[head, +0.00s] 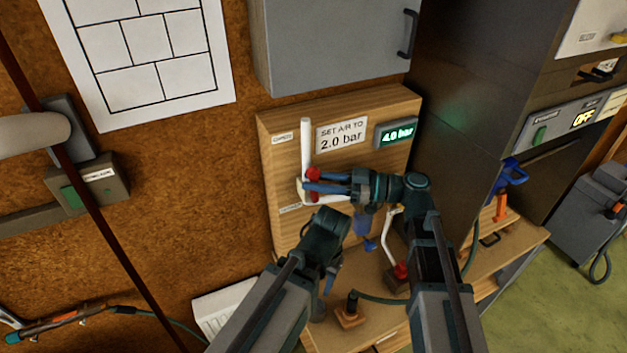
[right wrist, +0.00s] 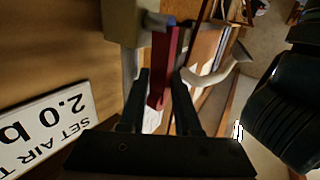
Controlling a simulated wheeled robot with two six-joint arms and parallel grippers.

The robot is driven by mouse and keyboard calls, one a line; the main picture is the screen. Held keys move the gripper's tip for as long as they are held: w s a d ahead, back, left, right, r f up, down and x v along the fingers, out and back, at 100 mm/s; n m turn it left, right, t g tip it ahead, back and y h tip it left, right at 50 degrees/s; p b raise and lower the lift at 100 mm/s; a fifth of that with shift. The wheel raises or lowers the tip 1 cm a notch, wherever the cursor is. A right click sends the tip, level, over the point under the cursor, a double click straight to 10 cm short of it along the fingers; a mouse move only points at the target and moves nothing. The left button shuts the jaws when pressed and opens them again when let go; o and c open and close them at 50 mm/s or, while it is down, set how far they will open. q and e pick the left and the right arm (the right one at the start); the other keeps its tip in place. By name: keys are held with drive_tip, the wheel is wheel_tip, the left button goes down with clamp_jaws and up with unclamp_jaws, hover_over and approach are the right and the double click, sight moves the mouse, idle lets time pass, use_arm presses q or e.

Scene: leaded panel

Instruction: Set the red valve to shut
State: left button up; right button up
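The red valve (head: 313,173) sits on a white pipe (head: 306,140) on a wooden panel (head: 284,230). My right gripper (head: 309,186) is at the valve and covers part of it in the head view. In the right wrist view, the red handle (right wrist: 164,65) lies between the two dark fingertips (right wrist: 160,82), which look closed against its sides. A sign (head: 342,134) on the panel reads "SET AIR TO 2.0 bar", and a gauge (head: 397,134) reads 4.0 bar. My left gripper (head: 328,284) hangs low in front of the panel; its fingers are mostly hidden.
A grey cabinet (head: 325,45) hangs above the panel. A dark tall cabinet (head: 470,90) stands to the right. A wooden bench (head: 375,315) below carries a small red-topped fitting (head: 401,270) and a dark knob on a wood block (head: 350,315).

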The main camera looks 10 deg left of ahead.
drive_tip(key=shift+a, duration=0.35)
drive_tip(key=shift+c, duration=0.4)
clamp_jaws()
idle(0.9)
